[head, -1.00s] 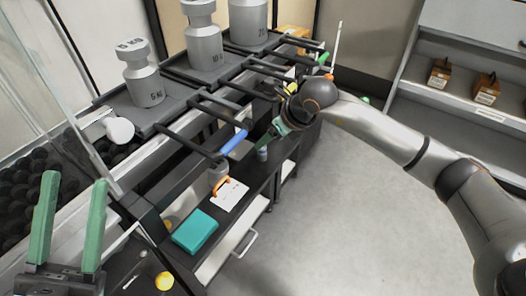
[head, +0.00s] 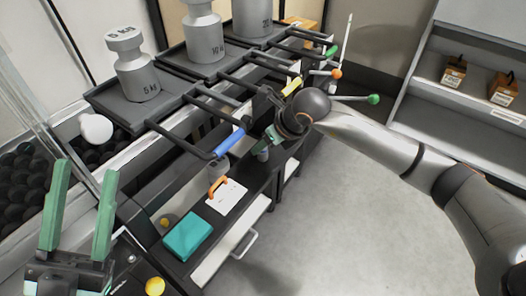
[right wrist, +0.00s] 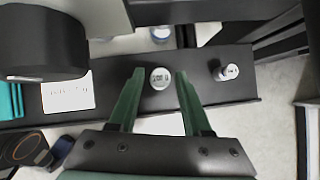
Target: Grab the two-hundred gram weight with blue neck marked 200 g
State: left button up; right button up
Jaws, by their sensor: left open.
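The weight marked 200 g (right wrist: 160,78) stands on a dark shelf, seen from above in the right wrist view. My right gripper (right wrist: 160,71) is open above it, one green finger on each side of it in the picture. I cannot tell whether the fingers touch it. In the head view a small grey-blue weight (head: 263,154) shows just below the right gripper (head: 268,141), partly hidden by it. The neck's colour is hard to make out. My left gripper (head: 86,170) is open and empty at the lower left, away from the shelf.
Another small weight (right wrist: 227,71) stands right of the marked one. A white card (head: 227,198) and a teal box (head: 188,236) lie along the shelf. The blue-handled lever (head: 229,142) and other bars jut out above it. Open floor (head: 330,230) lies to the right.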

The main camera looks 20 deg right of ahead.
grip_shut()
jog(key=shift+r, duration=0.2)
dwell(0.5)
